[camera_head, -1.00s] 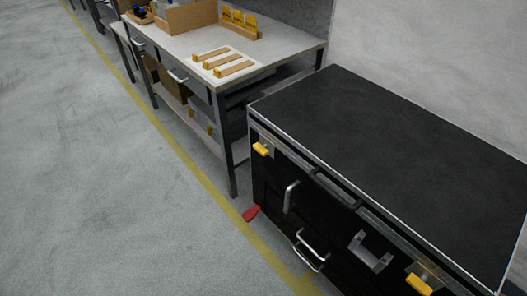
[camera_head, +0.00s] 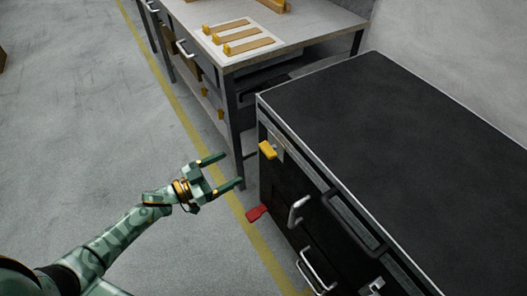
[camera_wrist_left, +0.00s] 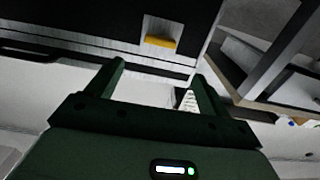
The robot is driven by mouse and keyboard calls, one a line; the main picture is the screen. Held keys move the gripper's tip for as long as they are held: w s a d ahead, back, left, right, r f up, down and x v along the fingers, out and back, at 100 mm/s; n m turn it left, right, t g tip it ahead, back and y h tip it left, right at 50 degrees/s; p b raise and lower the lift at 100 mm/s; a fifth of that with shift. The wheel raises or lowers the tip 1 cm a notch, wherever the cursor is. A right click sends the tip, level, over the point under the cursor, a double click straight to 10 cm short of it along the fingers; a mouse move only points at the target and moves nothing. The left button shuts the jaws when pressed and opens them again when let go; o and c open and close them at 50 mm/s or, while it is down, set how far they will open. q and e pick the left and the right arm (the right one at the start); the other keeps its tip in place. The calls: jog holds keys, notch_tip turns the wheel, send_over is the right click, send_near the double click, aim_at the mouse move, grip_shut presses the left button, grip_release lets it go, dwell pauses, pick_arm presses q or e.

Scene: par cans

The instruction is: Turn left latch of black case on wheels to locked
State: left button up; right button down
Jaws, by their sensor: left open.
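The black case (camera_head: 390,120) stands at the right in the head view, its latched front facing left. Its left latch (camera_head: 267,150) has a yellow handle near the front's far top corner. It also shows in the left wrist view (camera_wrist_left: 161,41), where the handle lies about level on a pale plate. My left gripper (camera_head: 232,169) is open and empty, left of the latch and apart from it. In the left wrist view, its spread fingers (camera_wrist_left: 160,68) point toward the case, with the latch between and beyond them. My right gripper is not in view.
A workbench (camera_head: 300,40) with wooden pieces stands just behind the case. Silver handles (camera_head: 297,210) stick out from the case front below the latch. A red pedal-like part (camera_head: 257,213) sits low by the case. The floor (camera_head: 90,110) to the left is clear.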

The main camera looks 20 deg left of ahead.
aim_at(264, 152)
pick_arm(q)
jog(key=b+x, duration=0.1)
jog(key=x, duration=0.6)
jog(key=shift+f+b, duration=0.2)
jog(key=shift+b, duration=0.15)
jog(key=b+x, duration=0.1)
jog(key=x, duration=0.3)
jog(key=shift+w+d+r, duration=0.1)
jog(key=shift+w+d, duration=0.05)
jog(key=shift+d, duration=0.05)
jog(key=shift+w, duration=0.15)
jog(key=shift+r, duration=0.1)
jog(key=shift+c, duration=0.3)
jog(key=c, duration=0.9)
jog(key=shift+c, duration=0.2)
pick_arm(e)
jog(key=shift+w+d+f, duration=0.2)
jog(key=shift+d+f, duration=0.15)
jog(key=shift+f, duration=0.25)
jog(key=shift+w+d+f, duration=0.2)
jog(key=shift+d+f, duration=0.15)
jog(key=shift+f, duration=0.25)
